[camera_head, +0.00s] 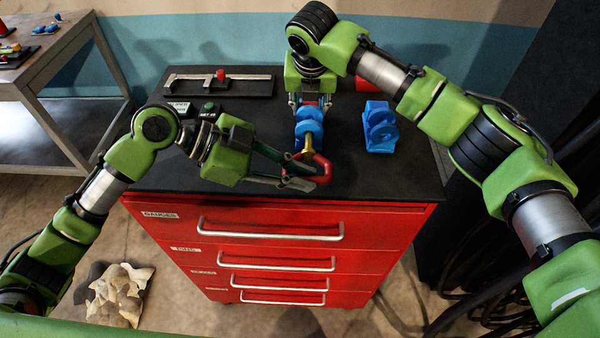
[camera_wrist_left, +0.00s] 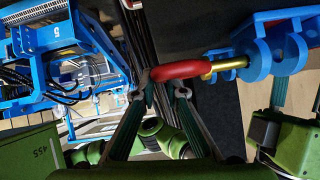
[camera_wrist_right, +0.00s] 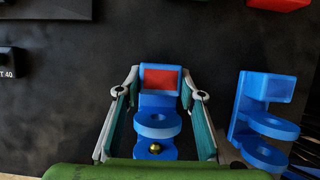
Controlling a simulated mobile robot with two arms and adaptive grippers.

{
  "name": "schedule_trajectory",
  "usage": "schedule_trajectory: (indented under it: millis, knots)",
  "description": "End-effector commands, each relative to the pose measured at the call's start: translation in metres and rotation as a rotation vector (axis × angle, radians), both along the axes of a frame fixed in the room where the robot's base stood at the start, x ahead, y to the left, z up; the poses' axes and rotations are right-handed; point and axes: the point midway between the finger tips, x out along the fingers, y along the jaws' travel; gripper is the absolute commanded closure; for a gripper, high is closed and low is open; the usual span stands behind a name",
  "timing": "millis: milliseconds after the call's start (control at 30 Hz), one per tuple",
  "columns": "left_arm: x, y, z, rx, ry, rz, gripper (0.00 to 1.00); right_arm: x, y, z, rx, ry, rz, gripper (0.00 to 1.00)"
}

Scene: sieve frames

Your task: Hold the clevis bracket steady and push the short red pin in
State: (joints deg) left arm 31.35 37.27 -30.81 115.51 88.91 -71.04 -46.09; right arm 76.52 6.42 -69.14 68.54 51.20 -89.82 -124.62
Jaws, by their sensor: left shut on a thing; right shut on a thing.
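The blue clevis bracket (camera_head: 309,127) is over the black worktop. My right gripper (camera_wrist_right: 160,88) is shut on its block end, which has a red face, between the two pads. My left gripper (camera_head: 302,178) is shut on the red loop handle (camera_head: 324,168) of the short pin, near the cabinet's front edge. The pin's brass shaft (camera_wrist_left: 230,64) points at the bracket's near lug (camera_wrist_left: 262,58). In the right wrist view the rounded brass tip (camera_wrist_right: 155,148) shows at the near lug's hole. How deep it sits I cannot tell.
A second blue bracket (camera_head: 379,130) stands to the right, close beside my right gripper. A black tray with a caliper-like gauge (camera_head: 220,84) lies at the back left. A small green-buttoned block (camera_head: 208,108) is nearby. The red drawer cabinet's (camera_head: 280,210) front edge is close.

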Motion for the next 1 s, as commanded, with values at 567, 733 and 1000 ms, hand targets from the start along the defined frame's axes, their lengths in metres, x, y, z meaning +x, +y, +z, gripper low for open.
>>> schedule_trajectory:
  millis: [567,733,1000]
  knots:
    - [0.007,0.0,0.001,-0.002,-0.001,0.0,1.0,0.0,0.0,0.001,0.001,-0.001,0.0,1.0]
    - [0.013,0.0,0.001,-0.002,-0.002,0.0,1.0,0.0,0.0,0.001,0.001,-0.001,0.0,1.0]
    - [0.02,0.0,0.001,-0.002,0.0,0.0,1.0,0.0,0.0,0.001,0.001,-0.001,0.0,1.0]
